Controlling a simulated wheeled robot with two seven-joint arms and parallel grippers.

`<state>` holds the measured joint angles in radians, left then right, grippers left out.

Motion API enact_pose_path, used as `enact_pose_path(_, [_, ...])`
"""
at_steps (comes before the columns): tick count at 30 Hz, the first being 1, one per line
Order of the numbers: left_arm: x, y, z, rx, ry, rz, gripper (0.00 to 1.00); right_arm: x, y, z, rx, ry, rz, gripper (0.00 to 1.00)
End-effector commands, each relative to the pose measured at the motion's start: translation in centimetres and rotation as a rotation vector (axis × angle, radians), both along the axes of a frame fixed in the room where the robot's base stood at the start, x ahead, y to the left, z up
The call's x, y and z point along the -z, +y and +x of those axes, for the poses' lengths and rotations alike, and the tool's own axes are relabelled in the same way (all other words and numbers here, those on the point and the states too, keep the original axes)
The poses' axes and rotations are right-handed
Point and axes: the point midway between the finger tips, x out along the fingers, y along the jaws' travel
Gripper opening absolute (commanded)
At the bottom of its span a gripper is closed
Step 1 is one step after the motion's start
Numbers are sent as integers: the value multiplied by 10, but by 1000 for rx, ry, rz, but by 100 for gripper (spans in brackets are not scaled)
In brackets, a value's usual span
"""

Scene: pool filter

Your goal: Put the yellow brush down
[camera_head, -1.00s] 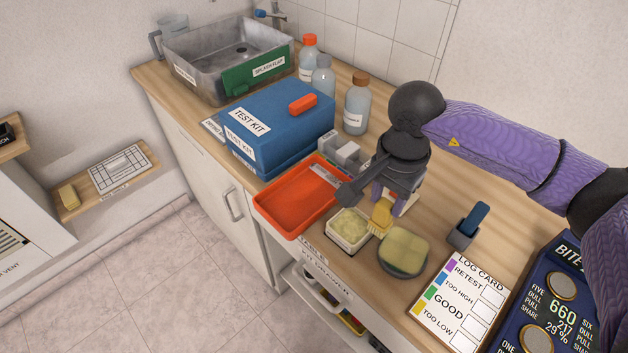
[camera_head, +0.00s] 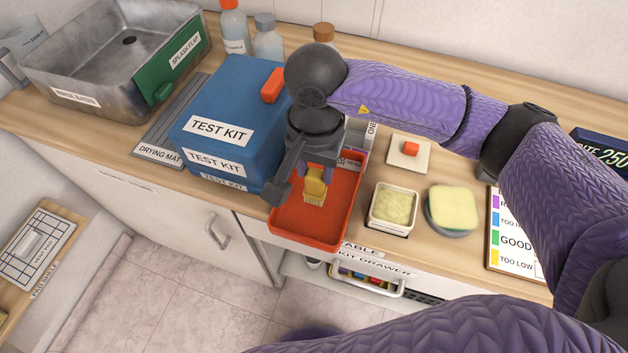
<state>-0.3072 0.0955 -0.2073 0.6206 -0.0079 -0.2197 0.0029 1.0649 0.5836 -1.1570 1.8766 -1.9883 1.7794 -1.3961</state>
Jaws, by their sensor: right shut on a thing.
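The yellow brush (camera_head: 315,187) is held bristles down by my right gripper (camera_head: 318,170), over the orange-red tray (camera_head: 346,205). The gripper is shut on its upper part, and the arm hides much of the grip. I cannot tell whether the bristles touch the tray floor. The tray lies at the counter's front edge, right of the blue test kit box (camera_head: 227,120). My left gripper is not in view.
Right of the tray are a square tub (camera_head: 393,207) of pale stuff, a yellow-green sponge (camera_head: 453,207) on a round dish, and a white plate with a red knob (camera_head: 409,150). A metal rinse basin (camera_head: 90,65) stands at far left. A drying mat (camera_head: 170,125) lies beside the test kit.

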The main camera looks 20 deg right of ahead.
Motion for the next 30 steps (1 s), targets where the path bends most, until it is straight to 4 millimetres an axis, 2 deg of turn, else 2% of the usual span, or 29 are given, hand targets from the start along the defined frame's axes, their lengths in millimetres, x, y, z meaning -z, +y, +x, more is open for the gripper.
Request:
enact_pose_path(6, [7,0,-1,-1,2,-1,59,39,0,-1,1,4,0,0])
enact_pose_path(16, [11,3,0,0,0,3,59,42,0,0,0,1,-1,0])
enact_pose_path(17, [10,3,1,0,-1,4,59,41,0,0,0,1,-1,49])
enact_pose_path(21, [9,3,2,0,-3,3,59,40,0,0,1,0,0,78])
enact_pose_path(30, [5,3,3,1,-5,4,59,37,0,0,1,0,0,78])
